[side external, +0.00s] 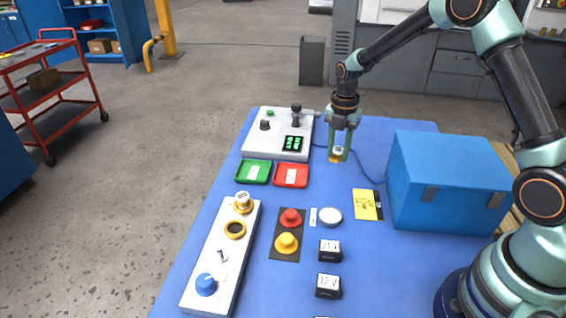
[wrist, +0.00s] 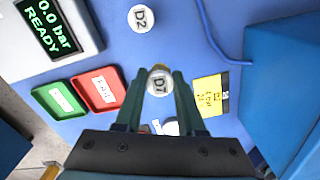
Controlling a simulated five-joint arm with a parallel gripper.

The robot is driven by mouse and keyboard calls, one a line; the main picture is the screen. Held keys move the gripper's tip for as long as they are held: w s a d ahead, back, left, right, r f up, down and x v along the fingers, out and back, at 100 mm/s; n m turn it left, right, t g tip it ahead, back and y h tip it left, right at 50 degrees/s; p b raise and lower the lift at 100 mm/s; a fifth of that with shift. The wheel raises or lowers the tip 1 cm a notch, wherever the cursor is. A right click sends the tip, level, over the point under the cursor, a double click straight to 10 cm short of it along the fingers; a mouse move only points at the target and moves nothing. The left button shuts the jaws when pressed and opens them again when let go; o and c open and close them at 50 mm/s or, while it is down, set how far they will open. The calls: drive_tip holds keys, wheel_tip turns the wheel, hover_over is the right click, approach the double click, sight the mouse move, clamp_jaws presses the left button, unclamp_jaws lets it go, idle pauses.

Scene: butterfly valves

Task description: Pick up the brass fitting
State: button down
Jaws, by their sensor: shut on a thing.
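My gripper (side external: 338,153) points straight down over the blue table, right of the red tray. Its fingers are shut on a small brass fitting (side external: 335,159) with a pale top. In the wrist view my gripper (wrist: 158,88) has a finger on each side of the fitting's round white top, marked D7 (wrist: 159,80). A little brass colour shows at its edge; the rest of its body is hidden below the top. I cannot tell whether its base touches the table.
A green tray (side external: 254,161) and a red tray (side external: 291,165) lie left of my gripper, before a grey control box (side external: 262,147). A white disc marked D2 (wrist: 142,18) lies farther off. A blue case (side external: 448,190) stands right. A white panel (side external: 222,258) and red and yellow knobs stand in front.

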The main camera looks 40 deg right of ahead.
sight(339, 149)
wheel_tip(339, 149, up, 15)
idle(0.3)
drive_tip(key=c, duration=1.2)
unclamp_jaws()
clamp_jaws()
drive_tip(key=shift+s+a+f, duration=1.8)
drive_tip(key=shift+a+f, duration=0.25)
drive_tip(key=shift+f, duration=0.9)
drive_tip(key=shift+s+a+f, duration=1.85)
drive_tip(key=shift+a+f, duration=0.25)
drive_tip(key=shift+f, duration=0.85)
drive_tip(key=shift+s+a+f, duration=1.8)
drive_tip(key=shift+a+f, duration=0.25)
drive_tip(key=shift+f, duration=0.9)
